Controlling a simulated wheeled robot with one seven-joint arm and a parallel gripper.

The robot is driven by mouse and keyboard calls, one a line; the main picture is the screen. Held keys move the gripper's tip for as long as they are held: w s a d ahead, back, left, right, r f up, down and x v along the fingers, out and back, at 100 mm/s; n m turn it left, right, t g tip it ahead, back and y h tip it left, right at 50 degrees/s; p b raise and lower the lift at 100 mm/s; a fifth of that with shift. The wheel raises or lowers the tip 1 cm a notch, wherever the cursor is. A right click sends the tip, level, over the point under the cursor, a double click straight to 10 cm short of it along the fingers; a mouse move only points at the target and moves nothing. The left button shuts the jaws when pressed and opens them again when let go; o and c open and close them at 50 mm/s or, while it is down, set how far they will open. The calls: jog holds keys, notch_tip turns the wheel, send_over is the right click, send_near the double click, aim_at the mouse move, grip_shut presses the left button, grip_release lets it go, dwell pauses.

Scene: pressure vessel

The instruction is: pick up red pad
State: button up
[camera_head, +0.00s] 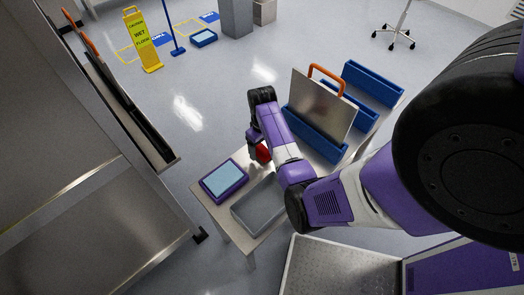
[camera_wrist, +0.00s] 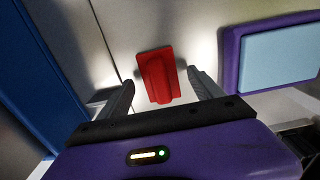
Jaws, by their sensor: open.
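The red pad (camera_wrist: 158,76) lies on the pale table top in the wrist view. It has a flat base with a raised ridge along it. In the head view the red pad (camera_head: 263,152) shows only partly beside my arm, which hides the rest. My gripper (camera_wrist: 160,88) is open, one finger on each side of the pad, with gaps visible on both sides. The fingertips reach roughly alongside its lower half in the picture. I cannot tell how far above the table they are.
A purple-framed light-blue pad (camera_head: 224,180) and a grey tray (camera_head: 259,204) share the table. Blue holders (camera_head: 372,84) stand behind, one bearing a metal plate (camera_head: 318,104) with an orange handle. A metal structure (camera_head: 75,150) rises at left. A yellow wet-floor sign (camera_head: 143,40) stands beyond.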

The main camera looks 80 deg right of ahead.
jog(key=shift+f, duration=0.4)
jog(key=shift+c, duration=0.2)
jog(key=c, duration=1.4)
jog(key=shift+r, duration=0.15)
